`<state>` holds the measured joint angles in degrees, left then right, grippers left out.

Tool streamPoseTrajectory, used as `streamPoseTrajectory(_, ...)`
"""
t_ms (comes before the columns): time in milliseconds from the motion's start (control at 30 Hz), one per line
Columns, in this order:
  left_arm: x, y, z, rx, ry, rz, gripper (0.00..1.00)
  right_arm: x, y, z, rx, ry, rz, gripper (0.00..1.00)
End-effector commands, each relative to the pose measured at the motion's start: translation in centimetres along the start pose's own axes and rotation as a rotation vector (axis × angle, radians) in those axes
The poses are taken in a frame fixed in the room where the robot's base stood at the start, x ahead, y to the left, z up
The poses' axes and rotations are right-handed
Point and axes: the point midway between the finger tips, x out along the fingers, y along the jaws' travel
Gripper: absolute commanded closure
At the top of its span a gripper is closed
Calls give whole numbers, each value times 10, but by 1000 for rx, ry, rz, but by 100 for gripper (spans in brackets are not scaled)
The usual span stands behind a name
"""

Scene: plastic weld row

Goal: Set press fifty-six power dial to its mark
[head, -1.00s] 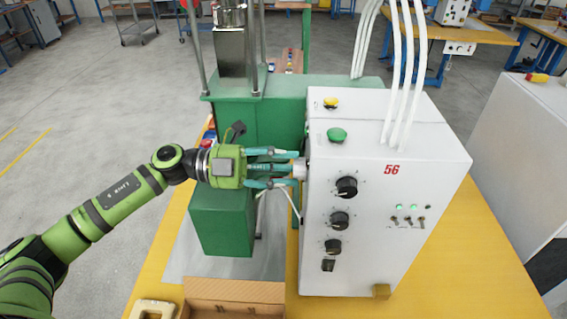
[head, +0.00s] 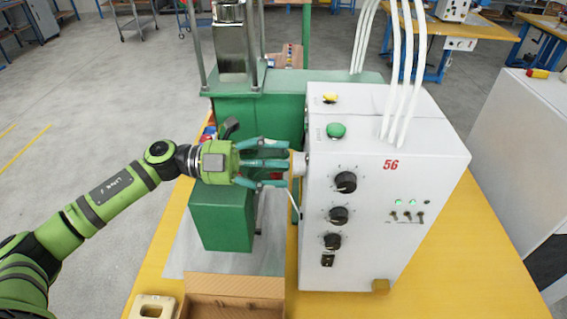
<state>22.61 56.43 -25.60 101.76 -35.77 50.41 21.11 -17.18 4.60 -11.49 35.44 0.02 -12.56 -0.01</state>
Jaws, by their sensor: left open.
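Press 56's white control cabinet (head: 420,185) stands on the yellow table with a red "56" on its front. Its front has three black dials in a column: an upper dial (head: 345,182), a middle dial (head: 339,215) and a lower dial (head: 333,241). Their labels and marks are too small to read, so I cannot tell which is the power dial. My left gripper (head: 284,164) is open at the cabinet's left side, its fingers pointing right around a short pale knob-like part (head: 299,163). I cannot tell whether they touch it. My right gripper is out of view.
A green press body (head: 222,220) stands left of the cabinet, behind my left arm. White cables (head: 407,70) rise from the cabinet top. A cardboard box (head: 235,290) lies at the front. Table space right of the cabinet is clear.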

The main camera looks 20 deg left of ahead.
Motion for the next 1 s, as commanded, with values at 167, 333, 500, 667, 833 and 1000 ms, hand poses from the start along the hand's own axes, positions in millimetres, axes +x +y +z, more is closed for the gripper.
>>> streamPoseTrajectory(167, -39, 1, 0, -4, -4, 5, 35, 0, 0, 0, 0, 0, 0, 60)
streamPoseTrajectory(333, -74, 2, 0, -4, -3, 5, 35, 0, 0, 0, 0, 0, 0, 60)
streamPoseTrajectory(500, -96, 1, -1, -3, -1, 3, 35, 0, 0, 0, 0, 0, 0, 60)
streamPoseTrajectory(667, -104, 0, -2, -1, 2, 2, 35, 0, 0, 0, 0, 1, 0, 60)
streamPoseTrajectory(833, -105, 0, -2, 0, 2, 1, 35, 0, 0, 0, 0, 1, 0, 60)
streamPoseTrajectory(1000, -104, 0, -2, 0, 2, 2, 35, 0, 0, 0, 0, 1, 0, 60)
